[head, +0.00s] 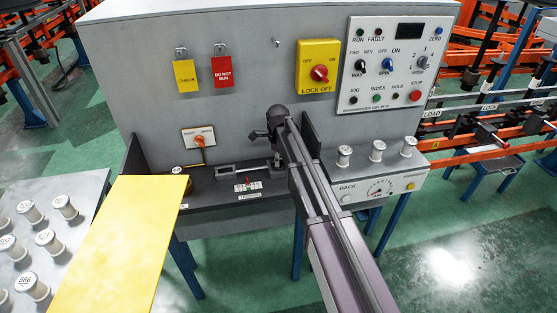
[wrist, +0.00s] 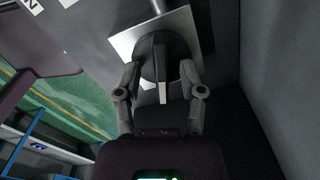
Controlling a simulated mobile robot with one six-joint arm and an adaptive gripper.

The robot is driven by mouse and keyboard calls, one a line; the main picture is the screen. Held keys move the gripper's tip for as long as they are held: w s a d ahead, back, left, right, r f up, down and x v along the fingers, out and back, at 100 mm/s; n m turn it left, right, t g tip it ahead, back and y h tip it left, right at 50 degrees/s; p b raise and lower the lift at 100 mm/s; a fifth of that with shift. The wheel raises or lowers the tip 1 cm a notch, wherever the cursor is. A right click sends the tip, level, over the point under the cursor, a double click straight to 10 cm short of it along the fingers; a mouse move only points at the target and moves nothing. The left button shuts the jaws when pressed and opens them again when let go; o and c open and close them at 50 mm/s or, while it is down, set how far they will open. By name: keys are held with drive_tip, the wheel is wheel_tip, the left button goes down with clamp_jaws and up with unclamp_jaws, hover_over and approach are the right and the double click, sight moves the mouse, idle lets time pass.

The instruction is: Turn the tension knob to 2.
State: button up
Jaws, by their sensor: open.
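My gripper (wrist: 160,78) is open in the wrist view, its two fingers on either side of a dark rounded piece (wrist: 161,60) that looks like a knob. A square metal plate (wrist: 127,43) lies behind that piece. I cannot tell whether the fingers touch it, and no number shows on it. In the head view my arm reaches to the machine's black shelf, and the gripper's fingertips are hard to make out there. A small white scale plate with a red pointer (head: 248,185) is on the shelf left of my arm; its figures are too small to read.
The grey machine panel (head: 235,115) stands behind, with a lock-off switch (head: 319,67) and a control box (head: 395,65). Several white spools stand on the right ledge, above a dial (head: 380,188). A yellow board (head: 125,240) and a spool table (head: 85,190) are at left.

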drive_tip(key=shift+n, duration=0.5)
